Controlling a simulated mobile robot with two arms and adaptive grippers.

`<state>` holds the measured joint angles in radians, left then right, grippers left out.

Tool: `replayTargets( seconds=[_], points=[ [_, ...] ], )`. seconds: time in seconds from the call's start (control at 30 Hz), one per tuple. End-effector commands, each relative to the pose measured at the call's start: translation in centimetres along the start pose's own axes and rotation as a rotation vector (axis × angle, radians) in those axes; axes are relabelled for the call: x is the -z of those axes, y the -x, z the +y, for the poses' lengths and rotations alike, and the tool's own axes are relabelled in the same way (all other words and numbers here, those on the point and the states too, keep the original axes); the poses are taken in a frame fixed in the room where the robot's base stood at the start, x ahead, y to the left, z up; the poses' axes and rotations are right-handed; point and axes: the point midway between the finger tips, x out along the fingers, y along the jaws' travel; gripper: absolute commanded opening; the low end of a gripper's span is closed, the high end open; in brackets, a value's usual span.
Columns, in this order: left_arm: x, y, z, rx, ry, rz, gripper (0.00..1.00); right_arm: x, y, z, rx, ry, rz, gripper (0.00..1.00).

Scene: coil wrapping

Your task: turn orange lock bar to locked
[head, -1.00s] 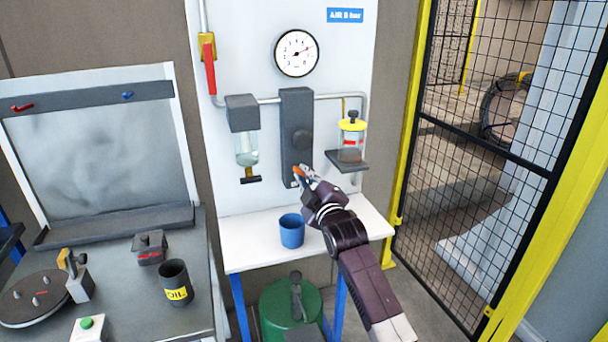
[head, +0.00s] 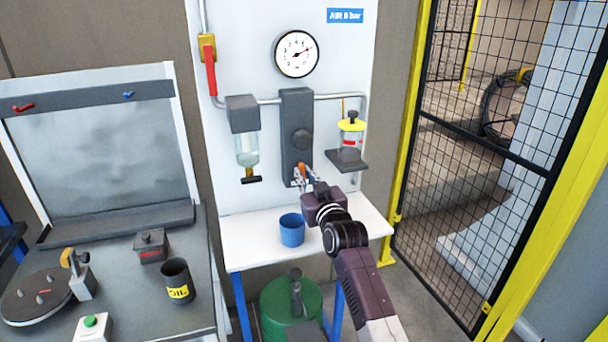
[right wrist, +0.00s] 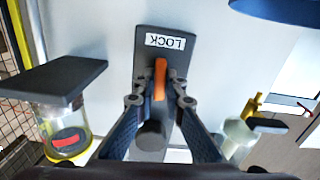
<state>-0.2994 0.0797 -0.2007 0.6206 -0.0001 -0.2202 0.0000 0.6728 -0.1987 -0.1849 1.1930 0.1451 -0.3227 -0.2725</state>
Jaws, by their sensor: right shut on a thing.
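The orange lock bar (right wrist: 160,80) sits on a dark grey upright plate (right wrist: 148,42) with a LOCK label (right wrist: 165,41), in the right wrist view. There the bar runs nearly in line with the plate's length. In the head view the bar (head: 302,171) shows as a small orange piece low on the plate (head: 296,105). My right gripper (right wrist: 160,98) is shut on the bar, with one finger on each side of it; it also shows in the head view (head: 302,178). Part of the bar is hidden between the fingers. My left gripper is not in view.
A yellow-lidded jar (head: 350,127) on a dark bracket (head: 346,161) is right of the plate, and a clear bowl (head: 247,150) is left. A blue cup (head: 292,231) stands on the white shelf (head: 245,255) below. A mesh fence (head: 490,130) stands at right.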

Motion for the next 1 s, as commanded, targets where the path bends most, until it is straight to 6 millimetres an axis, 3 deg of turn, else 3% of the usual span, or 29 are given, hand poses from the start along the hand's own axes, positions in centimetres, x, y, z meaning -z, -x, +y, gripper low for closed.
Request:
replayTargets(
  seconds=[0.3,0.8,0.83,1.0],
  points=[
    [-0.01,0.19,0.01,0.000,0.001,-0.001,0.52,-0.14,0.00,-0.05,0.001,-0.101,-0.003,0.00],
    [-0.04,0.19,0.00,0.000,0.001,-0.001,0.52,-0.16,0.01,-0.05,0.001,-0.116,-0.003,0.00],
    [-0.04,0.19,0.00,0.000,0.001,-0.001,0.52,-0.16,0.01,-0.06,0.001,-0.116,-0.003,0.13],
    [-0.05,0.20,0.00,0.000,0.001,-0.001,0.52,-0.11,0.00,-0.04,0.001,-0.115,-0.002,0.28]
  ],
)
